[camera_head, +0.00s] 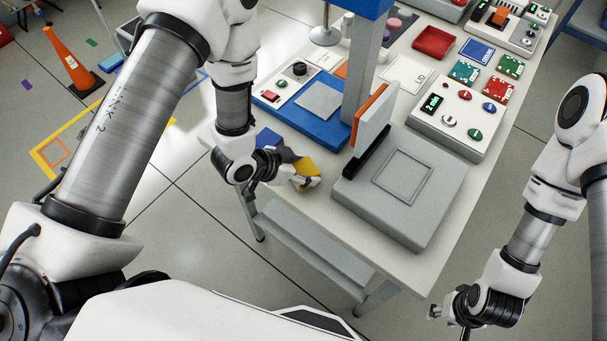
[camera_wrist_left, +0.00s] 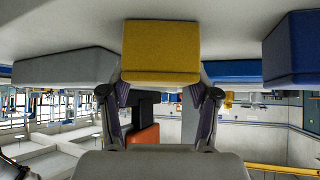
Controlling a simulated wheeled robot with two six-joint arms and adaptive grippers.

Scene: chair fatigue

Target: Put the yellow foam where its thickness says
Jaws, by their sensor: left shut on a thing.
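The yellow foam (camera_head: 306,166) is a small block at the left edge of the white table. My left gripper (camera_head: 292,168) is shut on it, and the fingers hide part of it. In the left wrist view the yellow foam (camera_wrist_left: 160,50) sits between the two fingertips of my left gripper (camera_wrist_left: 162,92), against the pale tabletop. I cannot tell whether it touches the table. A blue block (camera_head: 267,138) lies just behind the gripper; it also shows in the left wrist view (camera_wrist_left: 292,48). My right gripper (camera_head: 440,314) is low at the right, beside the table, its fingers barely visible.
A grey box (camera_head: 425,208) with a square outline and an upright orange-edged plate (camera_head: 372,118) stands right of the foam. Behind are a blue-based press (camera_head: 335,128), a button panel (camera_head: 462,112), a red tray (camera_head: 434,42) and coloured cards. Bare tabletop lies around the foam.

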